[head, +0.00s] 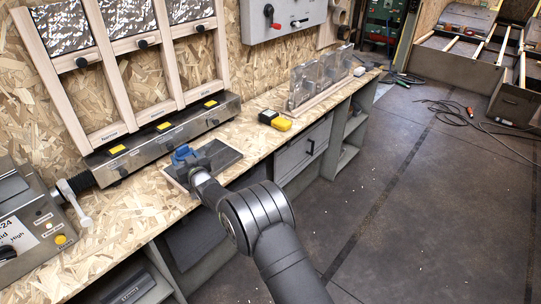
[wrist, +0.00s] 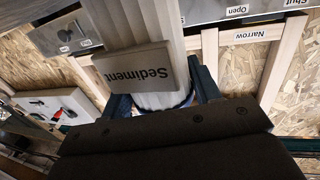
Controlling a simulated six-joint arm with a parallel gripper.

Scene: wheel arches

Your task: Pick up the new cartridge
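The cartridge is a white ribbed cylinder (wrist: 120,22) with a grey label reading "Sediment" (wrist: 135,70). It stands large and close in the wrist view, which is upside down. The dark teal fingers of my gripper (wrist: 160,100) lie on either side of it. The dark gripper body hides its near end, and contact on both sides is not clear. In the head view my gripper (head: 186,158) shows as a small blue shape over a dark mat (head: 222,158) on the bench. I cannot make out the cartridge there.
A long grey box with yellow-marked switches (head: 163,136) runs along the wall behind. A yellow meter (head: 275,120) lies on the bench to the right, before a rack of clear panels (head: 318,80). A grey machine with a lever (head: 28,215) stands at left.

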